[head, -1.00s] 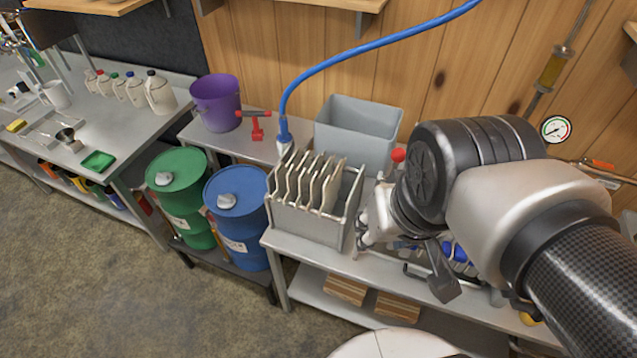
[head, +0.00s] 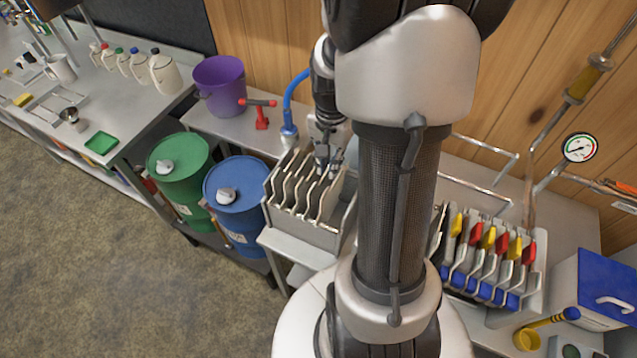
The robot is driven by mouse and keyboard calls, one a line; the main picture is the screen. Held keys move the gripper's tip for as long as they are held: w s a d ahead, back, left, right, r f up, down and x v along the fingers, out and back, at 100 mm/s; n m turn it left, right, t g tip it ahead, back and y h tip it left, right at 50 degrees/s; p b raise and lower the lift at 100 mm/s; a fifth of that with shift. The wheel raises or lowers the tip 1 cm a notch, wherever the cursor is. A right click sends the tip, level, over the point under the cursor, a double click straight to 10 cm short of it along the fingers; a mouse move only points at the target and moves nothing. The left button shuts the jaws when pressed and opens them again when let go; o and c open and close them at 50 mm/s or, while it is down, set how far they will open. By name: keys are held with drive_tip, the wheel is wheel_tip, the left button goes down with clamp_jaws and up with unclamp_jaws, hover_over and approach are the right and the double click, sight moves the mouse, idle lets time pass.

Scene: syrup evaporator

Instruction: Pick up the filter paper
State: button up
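A grey rack (head: 327,237) stands on the bench left of my arm and holds several upright, pale wavy-edged sheets or plates (head: 288,192). I cannot tell for sure which of these is filter paper. My gripper (head: 329,168) points down at the back right part of the rack, at or just above the tops of the sheets. Its two small fingers show apart, so it looks open. Whether its tips touch a sheet is too small to tell.
My arm covers the bench right of the rack. A blue drum (head: 237,200) and a green drum (head: 180,175) stand to the left. A purple bucket (head: 219,85) and blue hose (head: 290,105) are behind. A rack of coloured tools (head: 490,262) stands on the right.

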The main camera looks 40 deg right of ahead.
drive_tip(key=shift+s+a+f+b, duration=0.15)
drive_tip(key=shift+f+b, duration=0.85)
drive_tip(key=shift+f, duration=2.65)
drive_tip(key=shift+s+a+f+b, duration=0.1)
drive_tip(key=shift+f+b, duration=0.85)
drive_tip(key=shift+f, duration=2.65)
drive_tip(key=shift+c, duration=0.2)
clamp_jaws()
drive_tip(key=shift+r, duration=0.15)
wheel_tip(320, 180, up, 20)
drive_tip(key=p, duration=0.5)
hover_over(328, 194)
drive_tip(key=shift+w+d, duration=0.1)
drive_tip(key=shift+w, duration=0.05)
